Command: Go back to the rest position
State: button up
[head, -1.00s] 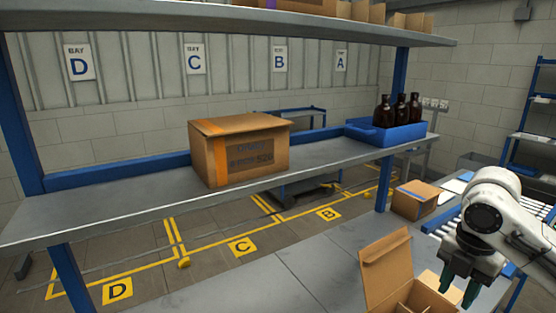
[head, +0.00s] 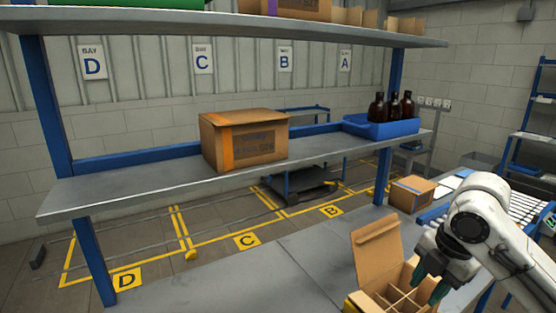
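My gripper (head: 428,282) is at the lower right of the head view, pointing down over the right side of an open cardboard box with dividers (head: 388,290). Its two dark green fingers stand apart, with nothing seen between them. The box's flap (head: 377,243) stands up, and the cells that show look empty. Several amber bottles (head: 393,107) stand upright in a blue tray (head: 385,130) at the right end of the shelf, well away from my gripper.
A closed cardboard box (head: 245,140) sits on the grey shelf (head: 130,190). A smaller taped box (head: 411,194) stands behind the open one, near a roller conveyor (head: 490,195). Blue posts (head: 97,262) hold the shelf. The grey table (head: 285,265) is clear left of the open box.

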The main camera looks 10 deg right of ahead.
jog(key=w+a+f+m+t+y, duration=0.1)
jog(key=w+a+m+t+y, duration=0.25)
jog(key=a, duration=0.85)
jog(key=s+a+f+m+t, duration=0.1)
jog(key=s+a+f+m, duration=0.3)
jog(key=a+f+m, duration=0.3)
jog(key=s+d+f+m+h, duration=0.2)
jog(key=s+d+f+m, duration=0.15)
jog(key=s, duration=0.25)
jog(key=s+d+f+m+g+h, duration=0.1)
jog(key=s+d+f+m, duration=0.1)
jog(key=s+f+m, duration=0.4)
jog(key=s+d+f+m+h, duration=0.1)
jog(key=s+d+f+h, duration=0.15)
jog(key=s, duration=0.45)
jog(key=s+d+f+g+b, duration=0.1)
jog(key=s+f+g+b, duration=0.1)
jog(key=s+f+b, duration=0.3)
jog(key=s+d+f+g+b, duration=0.1)
jog(key=s+f+b, duration=0.4)
jog(key=f, duration=0.6)
jog(key=shift+g+y, duration=0.3)
jog(key=shift+g, duration=0.25)
